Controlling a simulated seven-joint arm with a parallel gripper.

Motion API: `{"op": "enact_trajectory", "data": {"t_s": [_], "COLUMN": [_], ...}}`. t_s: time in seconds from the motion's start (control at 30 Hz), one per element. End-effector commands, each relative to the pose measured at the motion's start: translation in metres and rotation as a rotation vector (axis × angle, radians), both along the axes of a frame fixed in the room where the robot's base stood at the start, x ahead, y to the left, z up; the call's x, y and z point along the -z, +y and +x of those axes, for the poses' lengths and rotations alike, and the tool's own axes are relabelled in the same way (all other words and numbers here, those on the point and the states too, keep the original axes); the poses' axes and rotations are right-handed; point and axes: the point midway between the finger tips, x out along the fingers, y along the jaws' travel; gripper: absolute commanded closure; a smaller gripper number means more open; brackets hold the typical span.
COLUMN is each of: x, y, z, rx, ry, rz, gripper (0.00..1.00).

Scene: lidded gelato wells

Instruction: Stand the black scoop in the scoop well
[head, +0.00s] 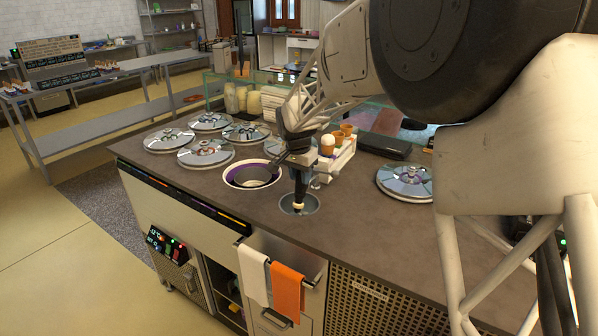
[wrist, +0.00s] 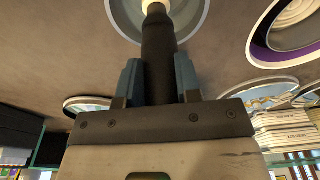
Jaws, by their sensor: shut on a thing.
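The black scoop (head: 300,188) is upright in my gripper (head: 300,163), with its pale-tipped end down. The scoop well (head: 313,209), a round metal-rimmed hole in the counter, lies under it. The pale tip overlaps the well's opening; I cannot tell how deep it reaches. In the wrist view, my gripper's two blue-grey fingers (wrist: 158,72) are shut on either side of the black scoop (wrist: 158,45), and its tip lies over the scoop well (wrist: 197,15). The other end of the scoop is hard to make out against the gripper.
An open gelato well (head: 279,183) with a white and purple rim is just left. Several lidded wells (head: 206,152) stand farther left, and another lid (head: 405,182) is at right. A white rack with cones (head: 343,158) stands behind. Towels (head: 288,290) hang on the counter's front.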

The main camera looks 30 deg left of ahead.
Motion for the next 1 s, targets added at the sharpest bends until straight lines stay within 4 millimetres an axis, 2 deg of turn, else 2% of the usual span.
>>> {"op": "enact_trajectory", "data": {"t_s": [0.5,0.53,0.7,1.0], "x": [0.0052,0.0052,0.0053,0.0048], "y": [0.0001,0.0001,0.0001,0.0001], "z": [0.0025,0.0025,0.0024,0.0023], "rx": [0.0,0.0,0.0,0.0], "ry": [0.018,0.018,0.018,0.018], "rz": [0.0,0.0,0.0,0.0], "gripper": [1.0,0.64,0.39,0.39]}}
